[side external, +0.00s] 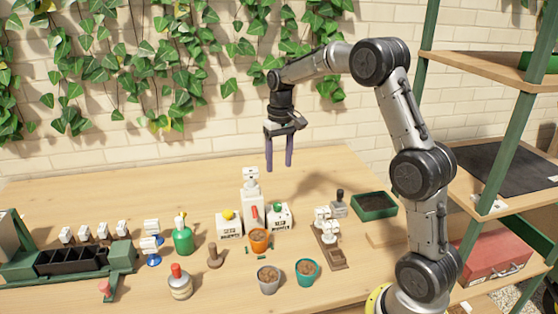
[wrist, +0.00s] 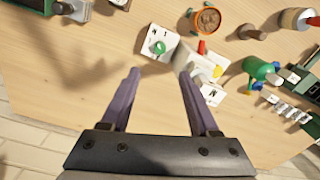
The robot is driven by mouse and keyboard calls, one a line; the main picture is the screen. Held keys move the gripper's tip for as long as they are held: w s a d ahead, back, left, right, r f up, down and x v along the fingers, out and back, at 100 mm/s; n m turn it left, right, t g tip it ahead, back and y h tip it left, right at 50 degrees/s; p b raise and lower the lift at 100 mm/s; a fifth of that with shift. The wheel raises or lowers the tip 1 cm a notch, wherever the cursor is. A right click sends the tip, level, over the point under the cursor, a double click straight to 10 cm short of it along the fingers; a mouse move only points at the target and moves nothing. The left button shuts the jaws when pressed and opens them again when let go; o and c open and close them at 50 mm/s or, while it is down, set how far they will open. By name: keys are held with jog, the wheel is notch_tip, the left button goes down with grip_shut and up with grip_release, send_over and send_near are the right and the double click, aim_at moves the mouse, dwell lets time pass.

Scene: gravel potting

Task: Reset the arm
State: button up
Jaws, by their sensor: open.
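My gripper (side external: 279,168) hangs from my arm high above the back part of the wooden table (side external: 110,192), pointing down. Its two purple fingers are apart with nothing between them, and in the wrist view the open gripper (wrist: 158,73) shows bare table between the fingers. Below it in the side view stand a white dispenser (side external: 251,190), a white box with a yellow knob (side external: 229,228) and a white box with a green knob (side external: 280,218). The gripper touches none of them.
Pots of brown material stand near the front: orange (side external: 259,242), grey (side external: 269,281) and teal (side external: 307,272). A green tray (side external: 374,206) is at right. The back-left table is clear.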

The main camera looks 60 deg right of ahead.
jog(key=s+a+r+n+t, duration=0.3)
jog(key=s+a+r, duration=0.6)
jog(key=a+r, duration=0.35)
jog(key=s+a+f+n+t, duration=0.1)
jog(key=s+a+f, duration=0.1)
jog(key=s, duration=0.6)
jog(key=s+a+f+n+t, duration=0.1)
jog(key=s+a+f, duration=0.2)
jog(key=s, duration=0.5)
jog(key=shift+s+a+f, duration=0.25)
jog(key=shift+s+f, duration=0.05)
jog(key=shift+f, duration=0.4)
